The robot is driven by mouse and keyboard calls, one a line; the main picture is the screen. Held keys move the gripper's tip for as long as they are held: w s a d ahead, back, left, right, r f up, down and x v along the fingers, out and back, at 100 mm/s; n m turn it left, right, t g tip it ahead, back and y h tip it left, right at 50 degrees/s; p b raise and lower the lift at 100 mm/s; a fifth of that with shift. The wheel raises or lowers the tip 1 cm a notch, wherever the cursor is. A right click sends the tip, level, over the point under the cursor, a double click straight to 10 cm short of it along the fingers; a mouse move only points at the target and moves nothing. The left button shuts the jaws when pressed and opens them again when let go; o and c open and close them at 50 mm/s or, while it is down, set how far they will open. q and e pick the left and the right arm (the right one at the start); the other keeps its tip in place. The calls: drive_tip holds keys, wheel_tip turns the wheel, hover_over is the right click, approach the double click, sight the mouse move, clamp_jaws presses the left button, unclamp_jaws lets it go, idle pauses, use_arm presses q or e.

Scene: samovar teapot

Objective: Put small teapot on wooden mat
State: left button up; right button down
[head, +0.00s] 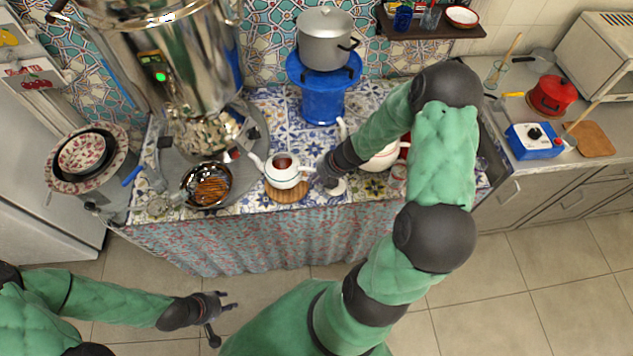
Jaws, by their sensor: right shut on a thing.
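The small white teapot (286,178) is open at the top and shows reddish-brown tea inside. Its spout points left. It is over the round wooden mat (290,196), whose front edge shows below it; I cannot tell whether it rests on the mat or hangs just above it. My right gripper (322,177) is at the teapot's right side, shut on its handle, and hides most of that handle. My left gripper (222,317) is open and empty, low in front of the table, far from the teapot.
A large shiny samovar (184,70) stands close at left. A pan of brown food (212,190) is left of the teapot. A larger white teapot (385,158) is partly behind my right arm. A blue stove (322,98) with a grey pot (325,40) stands behind.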

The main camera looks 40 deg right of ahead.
drive_tip(key=shift+w+d+f, duration=0.2)
drive_tip(key=shift+d+f, duration=0.05)
drive_tip(key=shift+f, duration=0.15)
drive_tip(key=shift+f+b, duration=1.15)
drive_tip(key=shift+f, duration=0.35)
drive_tip(key=shift+f, duration=0.15)
drive_tip(key=c, duration=1.2)
unclamp_jaws()
